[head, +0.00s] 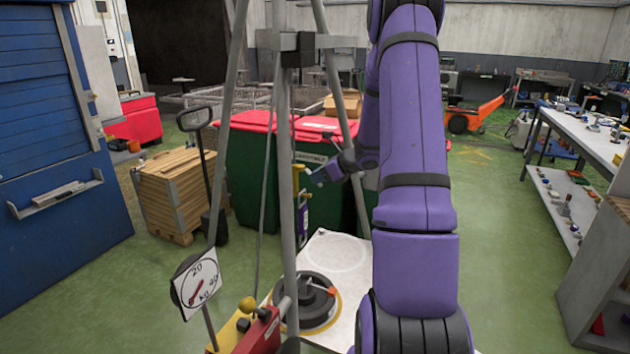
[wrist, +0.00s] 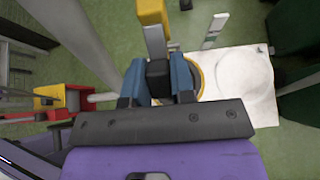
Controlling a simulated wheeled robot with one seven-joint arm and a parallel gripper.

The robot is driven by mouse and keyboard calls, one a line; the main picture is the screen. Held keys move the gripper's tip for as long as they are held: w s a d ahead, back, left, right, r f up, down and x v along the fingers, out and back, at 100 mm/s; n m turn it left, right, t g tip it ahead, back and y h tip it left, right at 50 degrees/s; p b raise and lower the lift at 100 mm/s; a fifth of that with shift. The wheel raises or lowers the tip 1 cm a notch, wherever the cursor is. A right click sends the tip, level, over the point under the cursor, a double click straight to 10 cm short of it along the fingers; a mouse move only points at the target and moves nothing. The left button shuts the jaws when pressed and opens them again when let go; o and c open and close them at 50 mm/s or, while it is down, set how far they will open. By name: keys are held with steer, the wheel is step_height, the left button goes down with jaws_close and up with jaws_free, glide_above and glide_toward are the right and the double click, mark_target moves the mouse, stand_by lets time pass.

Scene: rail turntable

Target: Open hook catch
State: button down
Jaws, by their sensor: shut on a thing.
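The hook catch shows in the wrist view as a black grip piece (wrist: 158,76) on a short grey bar that runs up to a yellow part (wrist: 152,12). My gripper (wrist: 158,88) has its two blue fingers on either side of the black piece and is shut on it. In the head view my gripper (head: 318,173) reaches from the right to the narrow yellow and purple hanging hook assembly (head: 303,222) beside the tripod leg. The catch is too small there to tell its position, and the hook's mouth cannot be made out.
A grey tripod (head: 287,200) stands close left of my arm. Below are a white board (head: 338,250) and a dark round weight (head: 310,305). A dial (head: 199,283) and red-yellow box (head: 258,330) stand front left. Green bins (head: 255,170) stand behind. Open floor lies right.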

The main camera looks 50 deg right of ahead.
step_height(320, 180, up, 2)
steer(key=g+h, duration=0.1)
steer(key=g, duration=0.3)
steer(key=shift+h, duration=0.3)
steer(key=shift+w+r+g+h, duration=0.1)
steer(key=shift+r+g+h, duration=0.25)
steer(key=shift+g, duration=0.6)
steer(key=shift+w+r+g+h, duration=0.1)
steer(key=shift+r+g+h, duration=0.25)
steer(key=shift+g, duration=0.6)
steer(key=shift+r, duration=0.1)
steer(key=c, duration=1)
jaws_free()
steer(key=shift+o, duration=0.2)
steer(key=v, duration=1)
steer(key=shift+r, duration=0.4)
steer(key=shift+w, duration=0.1)
